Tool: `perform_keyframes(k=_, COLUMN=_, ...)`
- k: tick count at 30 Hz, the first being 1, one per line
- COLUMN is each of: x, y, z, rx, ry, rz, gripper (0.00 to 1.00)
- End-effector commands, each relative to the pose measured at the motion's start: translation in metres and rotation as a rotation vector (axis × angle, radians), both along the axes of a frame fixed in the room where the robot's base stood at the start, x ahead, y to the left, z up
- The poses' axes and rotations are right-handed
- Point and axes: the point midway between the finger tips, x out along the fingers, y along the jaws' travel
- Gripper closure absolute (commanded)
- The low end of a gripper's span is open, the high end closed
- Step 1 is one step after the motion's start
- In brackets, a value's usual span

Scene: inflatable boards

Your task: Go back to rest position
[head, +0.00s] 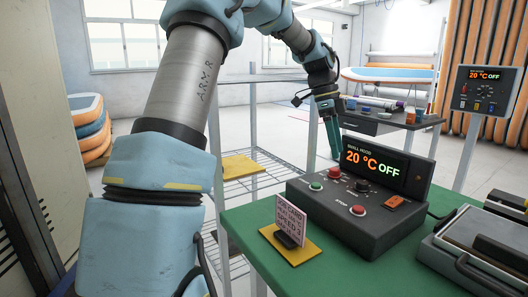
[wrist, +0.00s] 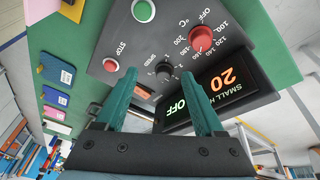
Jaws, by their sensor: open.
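My gripper (head: 334,157) is open and empty, with green fingers pointing down by the left end of the control box (head: 328,215). In the wrist view its fingers (wrist: 162,85) stand apart with nothing between the tips, over the view of the black speed knob (wrist: 164,70). I cannot tell the exact gap to the box. The box display (head: 372,163) reads 20 °C OFF. A red knob (wrist: 201,38), a green button (wrist: 143,10) and a red stop button (wrist: 111,65) show on the panel.
The box stands on a green table (head: 255,225) with a card on a yellow base (head: 290,246) and a grey press-like device (head: 480,245). A wire shelf (head: 262,185) stands left of it. A second panel (head: 486,90) and a cluttered dark table (head: 390,118) are behind.

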Motion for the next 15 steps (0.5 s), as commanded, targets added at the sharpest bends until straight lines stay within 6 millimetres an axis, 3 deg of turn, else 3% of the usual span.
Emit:
perform_keyframes(k=8, x=-0.032, y=0.143, z=-0.033, rx=0.212, ry=-0.026, rz=0.86, gripper=0.3)
perform_keyframes(k=12, x=-0.067, y=0.213, z=-0.046, rx=0.242, ry=-0.028, rz=1.3, gripper=0.3)
perform_keyframes(k=15, x=-0.097, y=0.253, z=-0.054, rx=0.241, ry=-0.019, rz=1.572, gripper=0.3)
